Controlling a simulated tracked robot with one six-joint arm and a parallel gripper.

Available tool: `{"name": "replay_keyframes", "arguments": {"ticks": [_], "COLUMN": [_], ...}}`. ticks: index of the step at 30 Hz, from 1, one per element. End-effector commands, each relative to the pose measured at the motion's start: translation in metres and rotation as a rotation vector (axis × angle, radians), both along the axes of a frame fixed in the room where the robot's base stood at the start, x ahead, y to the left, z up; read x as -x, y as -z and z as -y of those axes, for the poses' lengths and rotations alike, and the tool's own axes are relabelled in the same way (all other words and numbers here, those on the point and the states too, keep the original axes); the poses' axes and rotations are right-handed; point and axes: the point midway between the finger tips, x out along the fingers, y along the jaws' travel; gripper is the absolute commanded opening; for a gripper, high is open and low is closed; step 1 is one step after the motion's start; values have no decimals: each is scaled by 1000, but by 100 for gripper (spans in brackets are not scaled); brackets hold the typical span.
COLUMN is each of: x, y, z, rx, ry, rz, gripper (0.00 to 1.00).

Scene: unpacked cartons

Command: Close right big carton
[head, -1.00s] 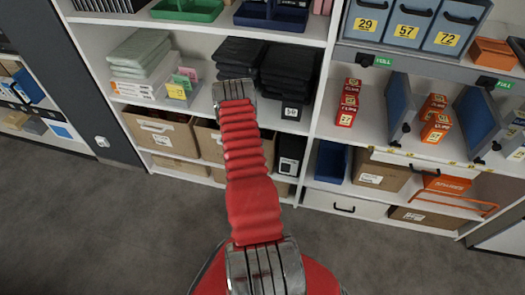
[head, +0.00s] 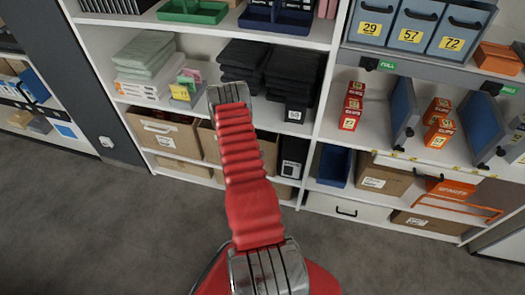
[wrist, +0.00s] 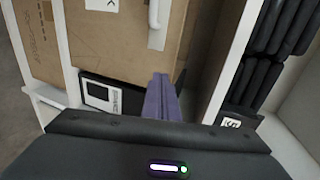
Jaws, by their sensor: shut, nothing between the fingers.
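Two big brown cartons stand side by side on the lower left shelf. The left one (head: 165,131) shows its front and handle. The right big carton (head: 208,143) is mostly hidden behind my red arm in the head view. In the wrist view a large brown carton face (wrist: 115,40) with a white handle fills the upper middle, probably this carton; I cannot tell how its lid or flaps stand. My gripper (wrist: 162,80) has purple fingers together, empty, in front of the carton's lower right part. I cannot tell whether they touch it. The gripper is hidden in the head view.
A black box (wrist: 98,95) with a white label sits beside the carton face. White shelf uprights (wrist: 238,55) flank the bay. Dark folded stacks (wrist: 278,60) lie at the right. Smaller cartons (head: 183,168) stand below the big ones. The grey floor (head: 110,230) is clear.

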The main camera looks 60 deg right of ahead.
Motion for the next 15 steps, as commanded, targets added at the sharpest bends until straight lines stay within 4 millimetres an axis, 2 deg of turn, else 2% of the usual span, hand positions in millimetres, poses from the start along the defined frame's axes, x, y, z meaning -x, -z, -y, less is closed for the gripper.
{"name": "replay_keyframes", "arguments": {"ticks": [9, 15], "x": [11, 17], "y": [-16, -24], "z": [-54, -76], "rx": [-1, -1], "ry": [-6, -5], "rz": [-3, -2], "gripper": [0, 0]}}
